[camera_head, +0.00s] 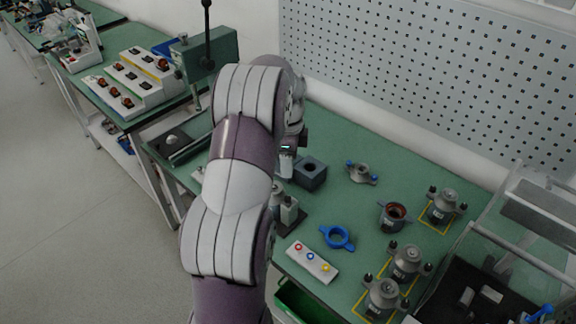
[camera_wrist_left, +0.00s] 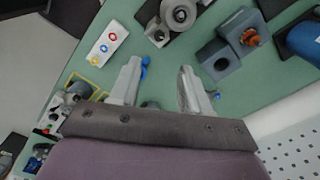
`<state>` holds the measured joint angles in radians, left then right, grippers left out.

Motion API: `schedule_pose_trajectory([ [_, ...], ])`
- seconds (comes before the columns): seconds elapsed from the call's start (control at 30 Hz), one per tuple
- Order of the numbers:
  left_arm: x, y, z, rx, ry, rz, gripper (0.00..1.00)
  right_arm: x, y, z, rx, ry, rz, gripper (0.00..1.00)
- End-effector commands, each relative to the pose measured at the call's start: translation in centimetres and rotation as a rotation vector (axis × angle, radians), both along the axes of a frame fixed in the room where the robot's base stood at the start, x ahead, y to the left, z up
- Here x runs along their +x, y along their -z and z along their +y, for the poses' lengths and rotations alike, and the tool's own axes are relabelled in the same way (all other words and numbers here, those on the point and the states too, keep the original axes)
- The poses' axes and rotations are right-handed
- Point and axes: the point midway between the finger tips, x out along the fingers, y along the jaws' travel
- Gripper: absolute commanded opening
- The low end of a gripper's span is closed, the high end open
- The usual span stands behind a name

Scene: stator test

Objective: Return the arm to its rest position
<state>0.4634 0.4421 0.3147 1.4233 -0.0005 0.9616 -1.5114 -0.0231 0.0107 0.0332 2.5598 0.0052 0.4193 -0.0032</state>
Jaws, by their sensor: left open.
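My left arm rises through the middle of the head view and reaches over the green workbench (camera_head: 345,137). Its gripper (camera_head: 287,165) is mostly hidden behind the arm there, beside a dark grey block with a hole (camera_head: 310,174). In the left wrist view my left gripper (camera_wrist_left: 157,90) has its two fingers wide apart with nothing held between them. A blue-handled part shows partly behind one finger, and the bench surface shows between the fingers. My right gripper is not in view.
A perforated panel (camera_head: 430,75) is behind. A clear-walled bin (camera_head: 478,262) is at right. A press (camera_head: 205,55) stands at the far left end.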

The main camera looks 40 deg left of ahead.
Motion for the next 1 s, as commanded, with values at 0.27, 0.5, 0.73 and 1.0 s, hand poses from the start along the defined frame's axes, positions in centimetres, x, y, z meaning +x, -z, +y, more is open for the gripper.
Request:
schedule_pose_trajectory([
  [0.27, 0.0, 0.1, 0.0, 0.000, 0.000, 0.000, 0.46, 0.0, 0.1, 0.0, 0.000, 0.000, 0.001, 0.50],
  [0.5, 0.4, 0.1, 0.2, 0.009, -0.132, -0.022, 0.46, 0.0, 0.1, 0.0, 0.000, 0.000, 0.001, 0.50],
  [0.73, -4.8, 2.8, -5.9, -0.004, -0.891, -0.048, 0.46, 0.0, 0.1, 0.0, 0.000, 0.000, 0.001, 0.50],
  [1.0, -15.7, 1.7, -18.3, -0.046, -1.122, -0.081, 0.46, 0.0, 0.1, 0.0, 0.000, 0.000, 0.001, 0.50],
])
